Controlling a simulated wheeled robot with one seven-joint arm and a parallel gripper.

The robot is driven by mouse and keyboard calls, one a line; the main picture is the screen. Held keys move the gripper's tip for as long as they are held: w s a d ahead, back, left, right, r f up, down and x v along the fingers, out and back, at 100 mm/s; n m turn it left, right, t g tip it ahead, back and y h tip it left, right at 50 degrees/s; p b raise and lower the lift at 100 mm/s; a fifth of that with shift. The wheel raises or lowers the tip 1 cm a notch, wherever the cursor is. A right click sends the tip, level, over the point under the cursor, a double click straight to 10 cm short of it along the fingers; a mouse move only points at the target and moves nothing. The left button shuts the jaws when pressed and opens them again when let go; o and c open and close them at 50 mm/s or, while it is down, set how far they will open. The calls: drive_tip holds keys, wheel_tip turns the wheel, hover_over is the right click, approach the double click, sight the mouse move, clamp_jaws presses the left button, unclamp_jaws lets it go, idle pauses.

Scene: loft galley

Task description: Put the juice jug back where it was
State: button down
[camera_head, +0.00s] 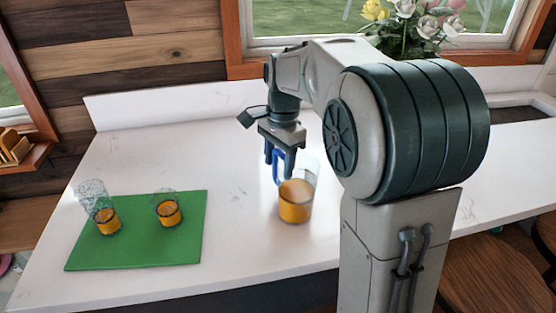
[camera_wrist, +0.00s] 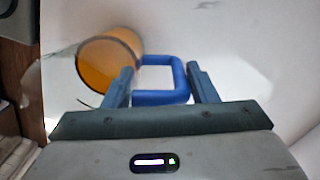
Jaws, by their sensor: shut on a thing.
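The juice jug (camera_head: 295,206) is clear, with orange juice in its lower part and a blue handle (camera_head: 276,168). It is upright on or just above the white counter, right of the green mat; I cannot tell whether its base touches. My gripper (camera_head: 280,165) points down and is shut on the handle. In the wrist view the blue handle (camera_wrist: 160,97) lies between the fingers (camera_wrist: 163,85), and the jug's orange body (camera_wrist: 108,62) is to the upper left.
The green mat (camera_head: 135,248) holds two glasses with orange juice, one left (camera_head: 106,220) and one right (camera_head: 168,212). A clear speckled glass (camera_head: 91,191) shows behind the left one. The counter (camera_head: 235,235) between mat and jug is bare. A flower bouquet (camera_head: 410,25) stands behind.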

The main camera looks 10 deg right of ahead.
drive_tip(key=shift+f, duration=0.1)
drive_tip(key=c, duration=0.6)
unclamp_jaws()
drive_tip(key=shift+o, duration=0.2)
drive_tip(key=r, duration=0.8)
drive_tip(key=d+r, duration=0.1)
drive_tip(key=r, duration=0.3)
drive_tip(key=shift+w+r, duration=0.1)
drive_tip(key=shift+w, duration=0.1)
